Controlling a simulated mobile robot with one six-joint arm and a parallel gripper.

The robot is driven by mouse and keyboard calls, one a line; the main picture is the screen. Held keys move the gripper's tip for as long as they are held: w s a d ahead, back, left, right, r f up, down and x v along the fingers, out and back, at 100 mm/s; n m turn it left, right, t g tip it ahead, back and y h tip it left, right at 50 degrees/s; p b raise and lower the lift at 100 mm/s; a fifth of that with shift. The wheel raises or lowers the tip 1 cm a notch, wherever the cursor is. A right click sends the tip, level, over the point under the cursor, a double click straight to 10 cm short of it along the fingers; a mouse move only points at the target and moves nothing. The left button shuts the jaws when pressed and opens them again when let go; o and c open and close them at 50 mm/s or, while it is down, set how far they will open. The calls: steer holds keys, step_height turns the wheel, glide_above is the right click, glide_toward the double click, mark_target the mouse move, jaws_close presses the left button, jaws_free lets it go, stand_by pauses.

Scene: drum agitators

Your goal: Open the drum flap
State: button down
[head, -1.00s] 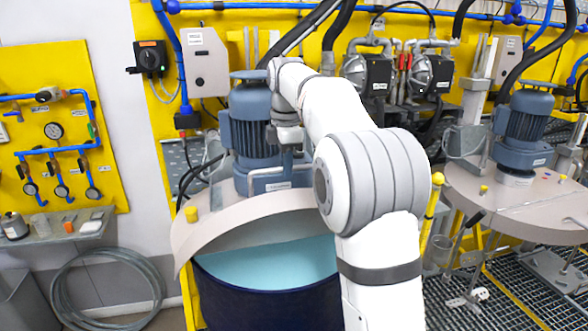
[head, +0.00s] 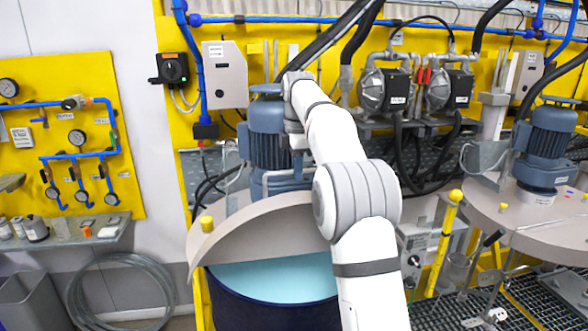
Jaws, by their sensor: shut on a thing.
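The front drum (head: 270,314) is dark blue, with light blue liquid (head: 275,277) inside. Its beige half-round flap (head: 255,232) stands tilted up, leaving a gap over the liquid at the front. A grey bar handle (head: 280,178) shows behind the flap's top edge, below the blue agitator motor (head: 268,130). My white arm reaches over the right side of the drum and hides part of the flap. My gripper (head: 298,158) points down beside the motor, shut at the handle. Its fingertips are mostly hidden.
A yellow knob (head: 207,224) sits at the lid's left edge. A second drum lid with a motor (head: 545,145) stands at the right. Pumps (head: 385,90) and hoses line the yellow wall behind.

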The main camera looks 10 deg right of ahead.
steer(key=c, duration=1.9)
jaws_free()
steer(key=shift+f, duration=0.4)
steer(key=o, duration=0.3)
steer(key=shift+w+a, duration=0.1)
steer(key=shift+w, duration=0.15)
steer(key=shift+o, duration=0.6)
steer(key=shift+r, duration=0.1)
steer(key=shift+s+r, duration=0.15)
steer(key=shift+s, duration=0.05)
steer(key=shift+w, duration=0.1)
steer(key=shift+r, duration=3.4)
steer(key=shift+s+r, duration=0.25)
steer(key=shift+r, duration=0.15)
